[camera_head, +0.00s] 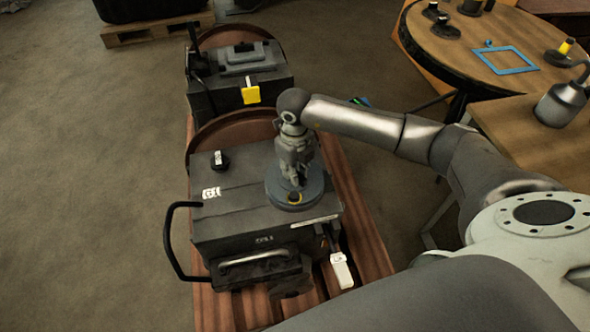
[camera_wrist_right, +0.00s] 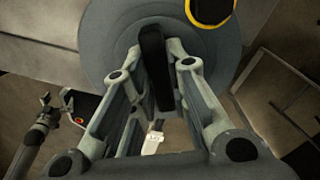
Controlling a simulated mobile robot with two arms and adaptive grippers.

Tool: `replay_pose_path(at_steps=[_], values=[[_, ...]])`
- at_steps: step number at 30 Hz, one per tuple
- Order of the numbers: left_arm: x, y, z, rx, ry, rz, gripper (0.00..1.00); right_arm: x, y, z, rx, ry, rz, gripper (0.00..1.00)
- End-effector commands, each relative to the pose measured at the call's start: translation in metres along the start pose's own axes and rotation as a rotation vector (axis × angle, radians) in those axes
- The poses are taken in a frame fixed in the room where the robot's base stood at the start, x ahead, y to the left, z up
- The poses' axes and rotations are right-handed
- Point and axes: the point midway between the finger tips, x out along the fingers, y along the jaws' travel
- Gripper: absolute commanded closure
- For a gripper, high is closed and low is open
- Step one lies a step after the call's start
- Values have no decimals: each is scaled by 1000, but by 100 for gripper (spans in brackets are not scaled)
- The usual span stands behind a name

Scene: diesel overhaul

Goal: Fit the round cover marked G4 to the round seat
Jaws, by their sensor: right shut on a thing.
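The round grey cover (camera_head: 279,200) is at the right part of the near dark engine block's (camera_head: 235,215) top. It carries a dark round patch with a yellow rim; no G4 marking can be read. My right gripper (camera_head: 297,178) is above it, pointing down. In the right wrist view the gripper (camera_wrist_right: 153,60) is shut on the cover's upright black handle (camera_wrist_right: 153,75), and the grey disc (camera_wrist_right: 110,35) fills the top. The round seat cannot be made out; the cover hides what lies beneath, and whether it is seated cannot be told. My left gripper is not in view.
A second engine (camera_head: 238,75) with a yellow tag (camera_head: 251,94) stands behind. Tables (camera_head: 455,50) are at right; floor at left is clear.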

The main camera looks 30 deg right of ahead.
Motion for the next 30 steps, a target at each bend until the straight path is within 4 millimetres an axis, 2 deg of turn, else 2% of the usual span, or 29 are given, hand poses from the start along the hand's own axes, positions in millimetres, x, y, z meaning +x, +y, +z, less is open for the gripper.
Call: replay_pose_path(at_steps=[11,12,18,24,27,30], values=[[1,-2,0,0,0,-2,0,1,0,0,0,-1,1,100],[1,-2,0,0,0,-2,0,1,0,0,0,-1,1,83],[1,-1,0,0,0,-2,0,1,0,0,0,0,0,59],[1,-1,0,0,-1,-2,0,1,0,0,0,0,0,59],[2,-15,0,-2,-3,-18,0,2,0,-1,0,3,0,59],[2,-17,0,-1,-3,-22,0,-5,0,0,0,0,1,59]])
